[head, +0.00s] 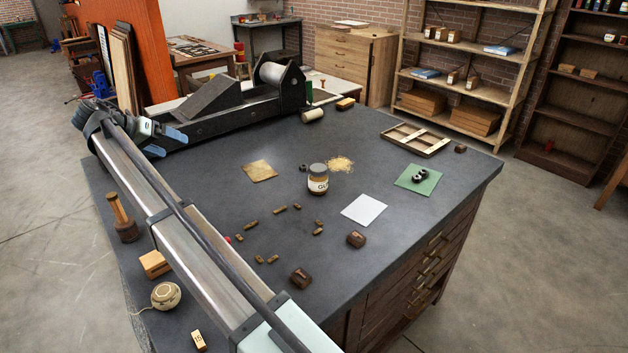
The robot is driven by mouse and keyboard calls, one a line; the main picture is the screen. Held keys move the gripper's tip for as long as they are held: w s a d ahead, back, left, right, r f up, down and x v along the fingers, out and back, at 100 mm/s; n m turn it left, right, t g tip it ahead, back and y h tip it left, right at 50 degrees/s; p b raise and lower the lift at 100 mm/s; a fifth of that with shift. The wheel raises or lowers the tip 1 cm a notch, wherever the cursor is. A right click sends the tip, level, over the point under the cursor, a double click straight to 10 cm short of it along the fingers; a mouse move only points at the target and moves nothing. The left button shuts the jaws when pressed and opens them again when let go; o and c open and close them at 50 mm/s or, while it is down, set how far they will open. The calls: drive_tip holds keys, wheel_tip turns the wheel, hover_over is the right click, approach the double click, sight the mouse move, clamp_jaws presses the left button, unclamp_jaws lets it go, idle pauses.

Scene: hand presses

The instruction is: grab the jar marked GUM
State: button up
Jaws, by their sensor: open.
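A jar (318,181) with a grey lid, amber contents and a white label stands upright near the middle of the dark worktop (225,197). The letters I can make out on its label look like "GLU", with the rest turned away; I cannot read "GUM" on it. No other jar shows on the worktop. My gripper (171,143) is at the worktop's left, near the black press bed, well to the left of the jar. Its blue fingers are apart, with nothing seen between them.
A black press (215,110) spans the worktop's back left. Crumbs (341,164) lie behind the jar, a tan sheet (259,171) left, a white sheet (364,210) right. Several small wooden blocks lie in front. A wooden frame (415,140) and green sheet (418,180) are farther right.

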drive_tip(key=w+d+n+g, duration=0.3)
drive_tip(key=w+d+n, duration=0.15)
drive_tip(key=d, duration=0.75)
drive_tip(key=n+g+y, duration=0.4)
drive_tip(key=n+y, duration=0.2)
drive_tip(key=n, duration=0.8)
hover_over(320, 168)
wheel_tip(320, 168, down, 2)
drive_tip(key=shift+s+d+f+m, duration=0.1)
drive_tip(key=shift+s+f+m, duration=0.05)
drive_tip(key=shift+m, duration=0.1)
wheel_tip(320, 168, down, 10)
drive_tip(key=shift+r, duration=0.25)
drive_tip(key=shift+w+a+f, duration=0.15)
drive_tip(key=shift+a+f, duration=0.05)
drive_tip(key=shift+f, duration=1.15)
drive_tip(key=shift+w+a+f, duration=0.1)
drive_tip(key=shift+a+f, duration=0.1)
drive_tip(key=shift+f, duration=1.15)
drive_tip(key=c, duration=1.3)
